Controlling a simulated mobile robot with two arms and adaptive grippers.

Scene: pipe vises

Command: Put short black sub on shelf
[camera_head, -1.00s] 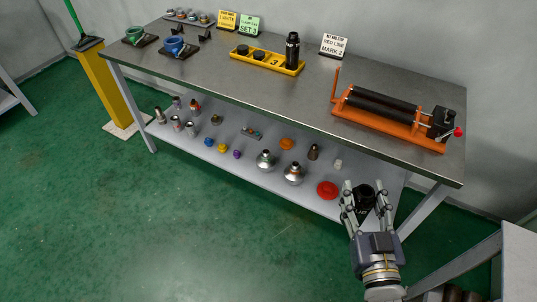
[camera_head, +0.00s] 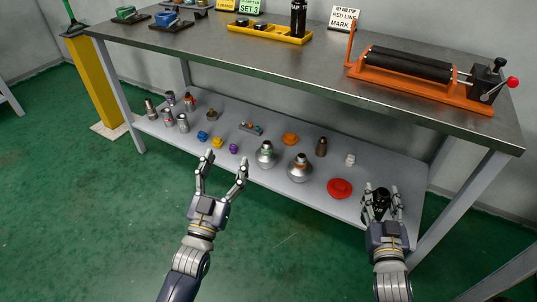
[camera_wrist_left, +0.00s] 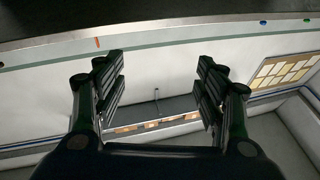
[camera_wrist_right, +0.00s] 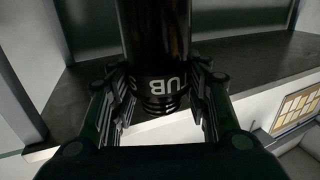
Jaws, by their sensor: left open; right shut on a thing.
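The short black sub (camera_head: 381,200) is held in my right gripper (camera_head: 381,196) at the right end of the lower shelf (camera_head: 265,180). In the right wrist view the black sub (camera_wrist_right: 155,40) stands between the two fingers, with white letters "UB" on its lower part. I cannot tell whether the sub touches the shelf. My left gripper (camera_head: 224,166) is open and empty, in front of the shelf's front edge. In the left wrist view its fingers (camera_wrist_left: 160,90) are spread apart with nothing between them.
A red disc (camera_head: 339,188), silver domed pieces (camera_head: 300,168) and several small fittings stand on the shelf left of the sub. The bench top (camera_head: 270,60) above carries an orange roller stand (camera_head: 420,78) and a yellow tray (camera_head: 268,33). A bench leg (camera_head: 455,205) stands at the right.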

